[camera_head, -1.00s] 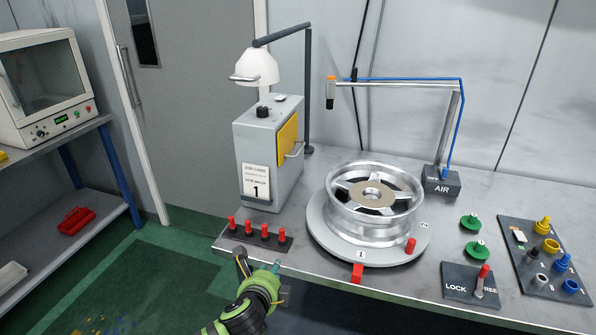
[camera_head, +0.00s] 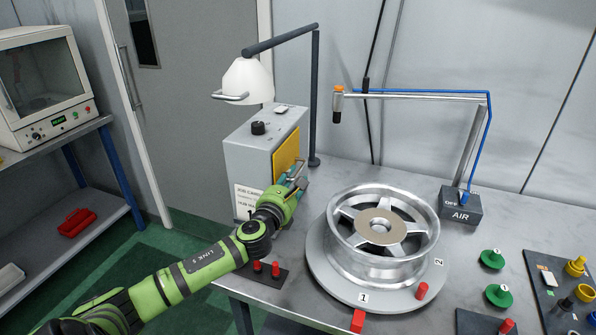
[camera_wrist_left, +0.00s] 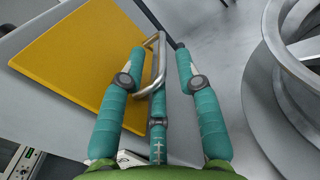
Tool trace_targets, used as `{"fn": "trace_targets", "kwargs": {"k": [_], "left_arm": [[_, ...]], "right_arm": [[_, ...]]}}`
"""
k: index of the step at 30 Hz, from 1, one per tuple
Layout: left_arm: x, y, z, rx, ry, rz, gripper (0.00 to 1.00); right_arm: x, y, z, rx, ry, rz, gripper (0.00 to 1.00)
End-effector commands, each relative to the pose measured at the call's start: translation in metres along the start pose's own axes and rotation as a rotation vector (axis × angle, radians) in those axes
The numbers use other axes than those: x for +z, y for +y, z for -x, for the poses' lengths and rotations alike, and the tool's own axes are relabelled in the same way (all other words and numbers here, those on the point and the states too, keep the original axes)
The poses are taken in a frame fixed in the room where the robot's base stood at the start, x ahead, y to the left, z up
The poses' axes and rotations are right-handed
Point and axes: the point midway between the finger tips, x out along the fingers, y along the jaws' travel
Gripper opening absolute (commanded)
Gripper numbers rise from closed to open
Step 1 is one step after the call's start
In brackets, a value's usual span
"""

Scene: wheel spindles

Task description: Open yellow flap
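The yellow flap (camera_head: 284,154) is on the right side of a grey box (camera_head: 249,152) and looks closed in the head view. It fills the upper left of the left wrist view (camera_wrist_left: 80,65). Its metal bar handle (camera_wrist_left: 158,62) stands out from its edge. My left gripper (camera_head: 298,174) is at the handle, in front of the flap. In the left wrist view its teal fingers (camera_wrist_left: 158,68) are spread apart, one on each side of the handle. I cannot tell whether either finger touches it. My right gripper is not in view.
A wheel rim (camera_head: 383,225) on a round plate (camera_head: 330,280) stands just right of the gripper. A lamp (camera_head: 247,82) overhangs the box. Red pegs (camera_head: 275,269) stand below my left arm. An air arm (camera_head: 420,97) is behind the wheel.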

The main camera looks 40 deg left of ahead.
Motion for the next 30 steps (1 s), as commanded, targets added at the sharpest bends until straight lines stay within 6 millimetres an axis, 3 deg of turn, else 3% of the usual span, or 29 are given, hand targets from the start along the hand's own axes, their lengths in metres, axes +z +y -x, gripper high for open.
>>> {"fn": "trace_targets", "kwargs": {"k": [7, 17, 18, 20, 21, 30], "left_arm": [[0.001, 0.0, -0.026, 0.0, 0.0, 0.003, 0.33], [0.0, -0.001, -0.03, -0.001, 0.001, 0.002, 0.33], [0.0, -0.001, -0.03, -0.001, 0.001, 0.002, 0.29], [0.0, -0.001, -0.03, -0.001, 0.001, 0.002, 0.05], [0.0, -0.001, -0.03, -0.001, 0.001, 0.003, 0.0], [-0.001, -0.001, -0.031, 0.0, 0.002, 0.009, 0.0]], "right_arm": [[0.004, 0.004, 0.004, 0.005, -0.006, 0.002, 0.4], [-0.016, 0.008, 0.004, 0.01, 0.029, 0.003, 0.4], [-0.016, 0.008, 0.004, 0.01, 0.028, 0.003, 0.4], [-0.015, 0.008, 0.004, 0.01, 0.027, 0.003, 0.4], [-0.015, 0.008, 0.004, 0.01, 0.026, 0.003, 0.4], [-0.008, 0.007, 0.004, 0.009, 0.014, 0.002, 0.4]]}}
